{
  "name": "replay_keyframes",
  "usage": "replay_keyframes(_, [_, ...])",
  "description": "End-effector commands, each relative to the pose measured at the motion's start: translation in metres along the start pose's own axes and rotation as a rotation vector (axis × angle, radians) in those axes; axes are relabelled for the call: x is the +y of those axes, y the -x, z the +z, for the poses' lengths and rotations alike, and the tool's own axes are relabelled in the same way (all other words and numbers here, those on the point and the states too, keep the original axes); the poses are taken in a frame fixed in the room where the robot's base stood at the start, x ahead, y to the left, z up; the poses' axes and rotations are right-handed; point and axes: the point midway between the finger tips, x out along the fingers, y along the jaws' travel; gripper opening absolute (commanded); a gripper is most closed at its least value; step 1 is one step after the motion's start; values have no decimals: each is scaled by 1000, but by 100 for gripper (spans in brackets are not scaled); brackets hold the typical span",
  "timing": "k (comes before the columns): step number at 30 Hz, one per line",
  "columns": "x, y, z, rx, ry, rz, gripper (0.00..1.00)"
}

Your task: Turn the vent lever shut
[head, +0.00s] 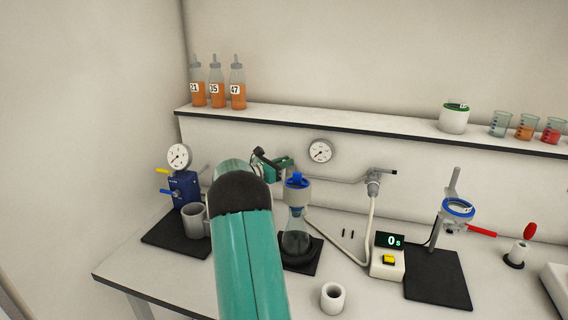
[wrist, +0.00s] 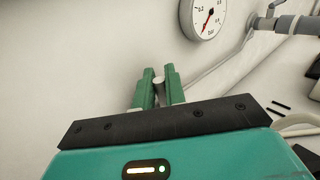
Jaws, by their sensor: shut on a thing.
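My gripper (head: 272,162) reaches to the back wall beneath the shelf, left of the round wall gauge. In the wrist view its two green fingers (wrist: 159,86) are closed on a short grey round-ended piece, the vent lever (wrist: 160,88) as far as I can tell. Only the end of this lever shows between the fingers. Its base and its turn angle are hidden by my gripper. A thin grey pipe (head: 335,180) runs along the wall from near my gripper to a grey tap (head: 374,182) on the right.
A blue device (head: 184,187) with a dial and yellow and blue handles stands left. A flask (head: 296,240) with a blue-topped funnel stands just right of my arm. A wall gauge (head: 320,151) sits close by. Bottles (head: 216,87) stand on the shelf above. A timer (head: 388,262) is to the right.

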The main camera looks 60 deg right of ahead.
Motion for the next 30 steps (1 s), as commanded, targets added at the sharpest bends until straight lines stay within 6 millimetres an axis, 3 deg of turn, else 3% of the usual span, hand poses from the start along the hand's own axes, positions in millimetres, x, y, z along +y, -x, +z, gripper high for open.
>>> replay_keyframes(14, [-7, -4, 0, 74, -112, -1, 0])
replay_keyframes(30, [-31, -19, -11, 341, -510, -9, 0])
